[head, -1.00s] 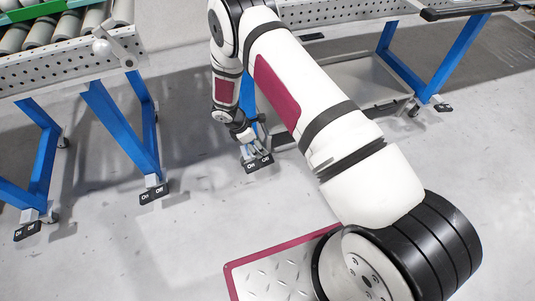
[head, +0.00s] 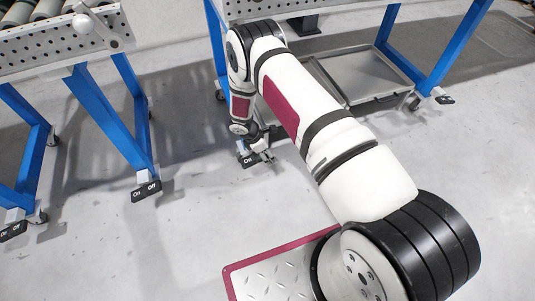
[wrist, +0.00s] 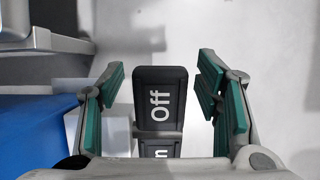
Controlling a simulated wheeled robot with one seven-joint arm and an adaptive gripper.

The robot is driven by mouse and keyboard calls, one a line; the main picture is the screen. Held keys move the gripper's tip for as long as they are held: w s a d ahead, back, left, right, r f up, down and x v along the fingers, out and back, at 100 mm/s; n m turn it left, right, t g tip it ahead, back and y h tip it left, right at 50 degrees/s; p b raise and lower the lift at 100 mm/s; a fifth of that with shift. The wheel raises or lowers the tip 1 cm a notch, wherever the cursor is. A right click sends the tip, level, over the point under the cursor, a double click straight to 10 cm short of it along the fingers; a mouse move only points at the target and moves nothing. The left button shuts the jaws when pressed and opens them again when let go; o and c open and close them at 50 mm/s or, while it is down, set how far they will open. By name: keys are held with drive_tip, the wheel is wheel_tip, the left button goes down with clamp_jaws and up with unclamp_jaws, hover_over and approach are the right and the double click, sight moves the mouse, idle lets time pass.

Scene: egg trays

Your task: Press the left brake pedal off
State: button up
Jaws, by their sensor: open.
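The black brake pedal (head: 249,161) with white On and Off lettering sits at the foot of a blue leg, low near the floor. In the wrist view its Off end (wrist: 160,88) fills the middle, between the two fingers, and only part of the On lettering shows at the bottom. My gripper (head: 263,154) is at this pedal in the head view. In the wrist view my gripper (wrist: 161,70) is open and empty, with its green-padded fingers apart on either side of the pedal. I cannot tell whether it touches the pedal.
Other On/Off pedals stand at the feet of the left conveyor frame (head: 146,190), (head: 13,231) and at the far right leg (head: 444,99). A blue leg (wrist: 38,135) is close on the left in the wrist view. A grey tray (head: 365,75) lies behind my arm. Front floor is clear.

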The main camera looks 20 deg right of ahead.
drive_tip(key=c, duration=1.2)
drive_tip(key=shift+o, duration=0.2)
drive_tip(key=shift+d, duration=0.1)
drive_tip(key=shift+d+f+y+p, duration=0.15)
drive_tip(key=shift+f+y+p, duration=0.35)
drive_tip(key=shift+y, duration=0.7)
drive_tip(key=shift+a+f+y+b, duration=0.1)
drive_tip(key=shift+f+y+b, duration=0.25)
drive_tip(key=shift+y, duration=0.5)
drive_tip(key=shift+a+f+y+b, duration=0.1)
drive_tip(key=shift+f+y, duration=0.35)
drive_tip(key=shift+y, duration=0.4)
drive_tip(key=o, duration=1.2)
drive_tip(key=shift+c, duration=0.2)
